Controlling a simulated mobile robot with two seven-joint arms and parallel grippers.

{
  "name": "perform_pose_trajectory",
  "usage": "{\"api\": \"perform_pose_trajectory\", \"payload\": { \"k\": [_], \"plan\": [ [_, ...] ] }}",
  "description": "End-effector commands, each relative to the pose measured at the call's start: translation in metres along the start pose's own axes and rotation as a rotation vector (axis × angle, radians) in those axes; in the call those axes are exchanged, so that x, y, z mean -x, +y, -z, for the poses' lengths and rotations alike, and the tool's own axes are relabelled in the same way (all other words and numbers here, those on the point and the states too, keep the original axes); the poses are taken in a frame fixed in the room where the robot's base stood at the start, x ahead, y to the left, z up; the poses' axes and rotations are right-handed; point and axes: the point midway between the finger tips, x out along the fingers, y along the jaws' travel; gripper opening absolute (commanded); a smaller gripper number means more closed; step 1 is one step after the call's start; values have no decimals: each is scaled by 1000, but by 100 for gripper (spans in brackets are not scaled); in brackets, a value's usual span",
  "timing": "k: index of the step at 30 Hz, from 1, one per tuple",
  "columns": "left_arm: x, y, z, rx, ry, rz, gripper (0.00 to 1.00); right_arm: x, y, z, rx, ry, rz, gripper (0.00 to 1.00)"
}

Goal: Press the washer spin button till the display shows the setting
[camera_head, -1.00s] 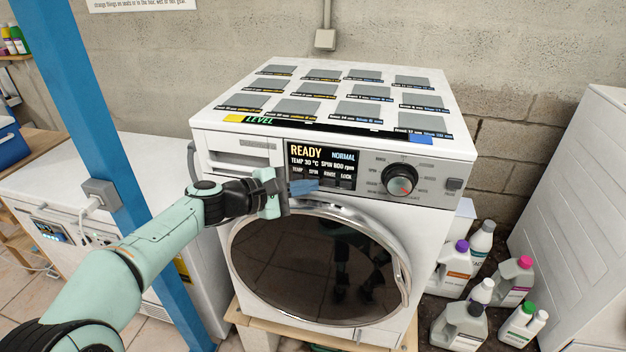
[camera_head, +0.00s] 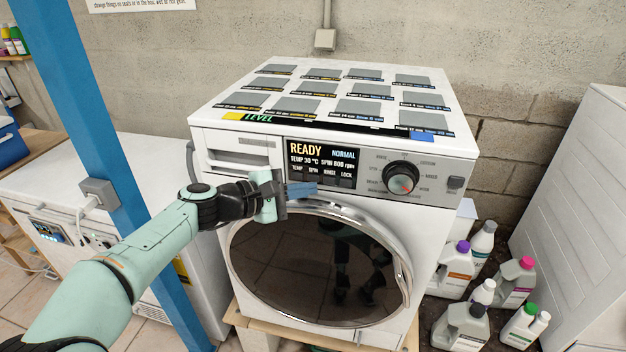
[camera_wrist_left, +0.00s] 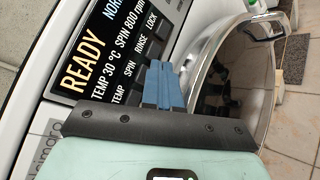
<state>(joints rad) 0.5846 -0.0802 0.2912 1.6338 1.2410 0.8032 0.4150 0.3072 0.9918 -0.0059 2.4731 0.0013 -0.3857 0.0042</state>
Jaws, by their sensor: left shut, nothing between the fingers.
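The white washer (camera_head: 440,163) has a black display (camera_head: 322,155) reading READY, NORMAL, TEMP 30 °C and SPIN 800 rpm. Under it is a row of buttons labelled TEMP, SPIN, RINSE and LOCK. The spin button (camera_head: 313,180) shows just above my blue fingertips. My left gripper (camera_head: 312,188) is shut and empty, its fingers at the panel just below the buttons. In the left wrist view the blue fingers (camera_wrist_left: 162,88) lie close to the SPIN and RINSE labels (camera_wrist_left: 138,55). I cannot tell whether they touch the panel. My right gripper is out of view.
The round dial (camera_head: 401,178) is right of the display, and the dark glass door (camera_head: 320,268) is below. Several detergent bottles (camera_head: 515,280) stand at right. A blue post (camera_head: 95,130) rises left of the washer, near my arm.

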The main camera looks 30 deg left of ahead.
Motion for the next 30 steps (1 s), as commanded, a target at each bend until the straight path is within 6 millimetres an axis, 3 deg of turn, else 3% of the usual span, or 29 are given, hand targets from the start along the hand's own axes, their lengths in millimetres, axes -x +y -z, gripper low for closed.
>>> {"api": "perform_pose_trajectory", "payload": {
  "k": [17,30],
  "plan": [
    [32,-25,-23,-2,0,0,0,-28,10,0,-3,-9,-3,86],
    [35,-25,-25,0,0,0,0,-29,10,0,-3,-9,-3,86]
  ]
}}
